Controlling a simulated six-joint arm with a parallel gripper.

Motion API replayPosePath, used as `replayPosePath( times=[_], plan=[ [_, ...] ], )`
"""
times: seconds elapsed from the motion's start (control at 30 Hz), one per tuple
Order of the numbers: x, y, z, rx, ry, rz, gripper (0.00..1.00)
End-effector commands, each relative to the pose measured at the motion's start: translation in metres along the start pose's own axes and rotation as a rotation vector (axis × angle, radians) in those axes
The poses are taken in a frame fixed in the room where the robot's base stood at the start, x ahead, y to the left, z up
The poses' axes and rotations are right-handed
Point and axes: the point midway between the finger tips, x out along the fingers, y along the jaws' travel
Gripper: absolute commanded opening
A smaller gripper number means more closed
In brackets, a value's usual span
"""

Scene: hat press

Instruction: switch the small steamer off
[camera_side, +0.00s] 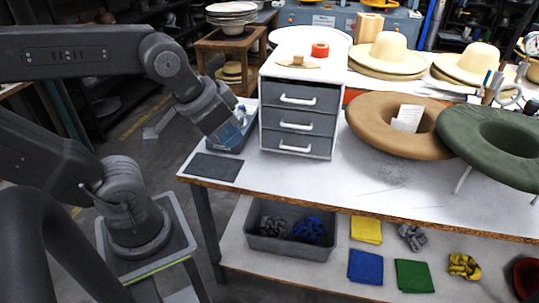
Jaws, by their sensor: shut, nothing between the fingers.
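My gripper (231,132) points down and to the right at the left end of the white table, just left of the grey drawer unit. It is shut with nothing held; its fingertips are small and hard to make out. A low blue-grey tray or box (236,148) lies under and behind it, partly hidden by the gripper. I cannot clearly pick out the small steamer or its switch; a bluish shape at the gripper's end is too small to tell. I cannot tell whether the gripper touches anything.
The drawer unit (299,117) stands close to the right of my gripper. A flat dark mat (212,167) lies at the table's front left. A brown ring form (373,122) and a green one (465,138) stand to the right. Straw hats (386,54) sit behind. The front middle is clear.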

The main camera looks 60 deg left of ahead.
Motion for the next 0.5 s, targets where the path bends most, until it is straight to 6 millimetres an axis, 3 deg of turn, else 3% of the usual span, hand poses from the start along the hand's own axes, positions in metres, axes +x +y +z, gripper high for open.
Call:
replayPosePath(
  times=[0.17, 0.27, 0.5],
  plan=[
    [0.002, -0.009, -0.013, 0.03, -0.028, -0.019, 0.0],
    [0.006, -0.024, -0.03, 0.081, -0.072, -0.041, 0.0],
    [0.028, -0.089, -0.08, 0.254, -0.224, -0.065, 0.0]
  ],
)
